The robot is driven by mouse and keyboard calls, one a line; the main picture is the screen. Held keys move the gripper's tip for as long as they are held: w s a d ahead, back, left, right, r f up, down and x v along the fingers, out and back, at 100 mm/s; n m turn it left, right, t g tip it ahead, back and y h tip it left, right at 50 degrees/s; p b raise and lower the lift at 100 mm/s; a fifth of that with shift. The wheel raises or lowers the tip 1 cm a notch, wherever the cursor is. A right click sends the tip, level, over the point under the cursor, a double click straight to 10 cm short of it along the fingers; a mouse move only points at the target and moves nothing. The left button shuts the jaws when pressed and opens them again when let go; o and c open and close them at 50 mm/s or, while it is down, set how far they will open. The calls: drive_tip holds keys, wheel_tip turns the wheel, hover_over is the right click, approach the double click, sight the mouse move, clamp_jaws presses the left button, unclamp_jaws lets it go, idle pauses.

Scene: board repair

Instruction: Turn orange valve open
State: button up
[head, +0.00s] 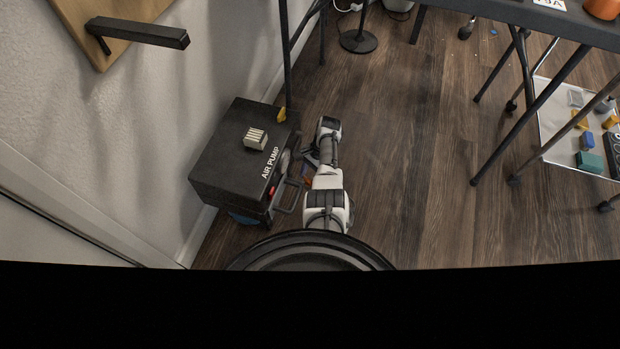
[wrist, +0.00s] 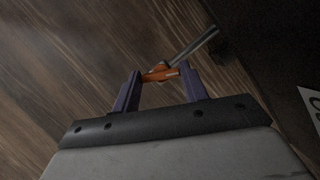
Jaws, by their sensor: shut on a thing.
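The orange valve (wrist: 160,75) shows in the wrist view between the two purple fingers of my gripper (wrist: 160,88). My gripper is shut on it near the fingertips. A grey metal pipe (wrist: 196,44) runs from the valve up to the right, towards a dark box side. In the head view, the black air pump (head: 228,165) stands by the wall at left. My arm reaches down on its right side, and a small orange bit of the valve (head: 307,182) shows beside the pump. Most of my gripper is hidden there by the arm.
A pale ribbed block (head: 256,139) lies on top of the pump. A dark table (head: 505,13) and a white shelf with small parts (head: 556,143) stand at right. The wooden floor (head: 420,190) between is clear.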

drive_tip(key=shift+w+n+h+b, duration=0.1)
drive_tip(key=shift+n+h+b, duration=0.4)
drive_tip(key=shift+n, duration=0.7)
drive_tip(key=shift+g, duration=0.3)
drive_tip(key=o, duration=1)
drive_tip(key=shift+r, duration=0.1)
